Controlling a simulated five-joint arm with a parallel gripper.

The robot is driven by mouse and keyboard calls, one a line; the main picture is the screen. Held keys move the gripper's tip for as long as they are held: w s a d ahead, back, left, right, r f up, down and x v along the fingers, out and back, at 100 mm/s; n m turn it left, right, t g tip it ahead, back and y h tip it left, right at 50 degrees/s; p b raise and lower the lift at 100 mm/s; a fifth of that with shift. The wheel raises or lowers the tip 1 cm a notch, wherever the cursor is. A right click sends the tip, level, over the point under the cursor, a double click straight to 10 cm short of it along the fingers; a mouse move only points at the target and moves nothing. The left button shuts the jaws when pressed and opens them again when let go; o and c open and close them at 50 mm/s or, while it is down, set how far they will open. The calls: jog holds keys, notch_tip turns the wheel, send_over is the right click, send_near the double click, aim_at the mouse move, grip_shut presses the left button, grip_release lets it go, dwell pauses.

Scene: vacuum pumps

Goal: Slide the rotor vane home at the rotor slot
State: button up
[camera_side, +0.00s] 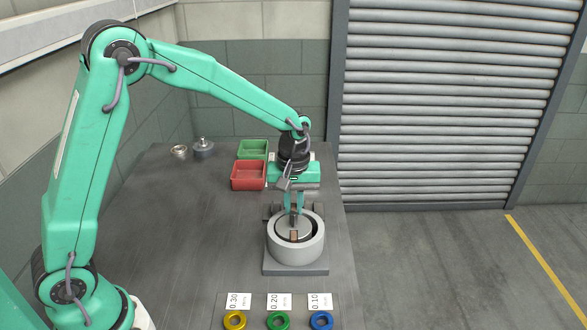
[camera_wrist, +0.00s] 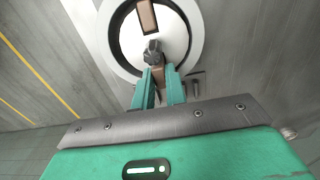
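The pump housing, a grey ring (camera_side: 312,248), stands on a square base, with a pale round rotor (camera_wrist: 178,38) inside it. A brown vane (camera_side: 294,236) lies in the rotor slot on the side near the side camera; it also shows at the top of the wrist view (camera_wrist: 147,17). A dark shaft (camera_wrist: 153,52) stands at the rotor's middle. My gripper (camera_wrist: 161,80) points down over the far side of the rotor, its green fingers close together on a second brown vane (camera_wrist: 163,72). The fingers hide most of that vane, so its depth in the slot is unclear.
A red bin (camera_side: 248,176) and a green bin (camera_side: 253,149) stand behind the housing. Yellow (camera_side: 235,321), green (camera_side: 278,321) and blue (camera_side: 321,321) rings lie in front beside labels. Small metal parts (camera_side: 203,148) sit at the back left. The table's left middle is clear.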

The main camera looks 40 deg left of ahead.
jog(key=o, duration=0.5)
jog(key=shift+c, duration=0.2)
jog(key=shift+r, duration=0.15)
notch_tip(320, 180, up, 7)
jog(key=shift+r, duration=0.25)
dwell(0.6)
jog(key=shift+s+a+r, duration=0.15)
jog(key=shift+s+r, duration=0.15)
jog(key=shift+r, duration=0.15)
jog(key=s+a+r+m+t, duration=0.2)
jog(key=s+r+m, duration=0.1)
jog(key=s, duration=0.8)
jog(key=s+a+r+m+t, duration=0.3)
jog(key=s+m, duration=0.3)
jog(key=s, duration=0.5)
jog(key=shift+r+t, duration=0.2)
jog(key=shift+t, duration=0.1)
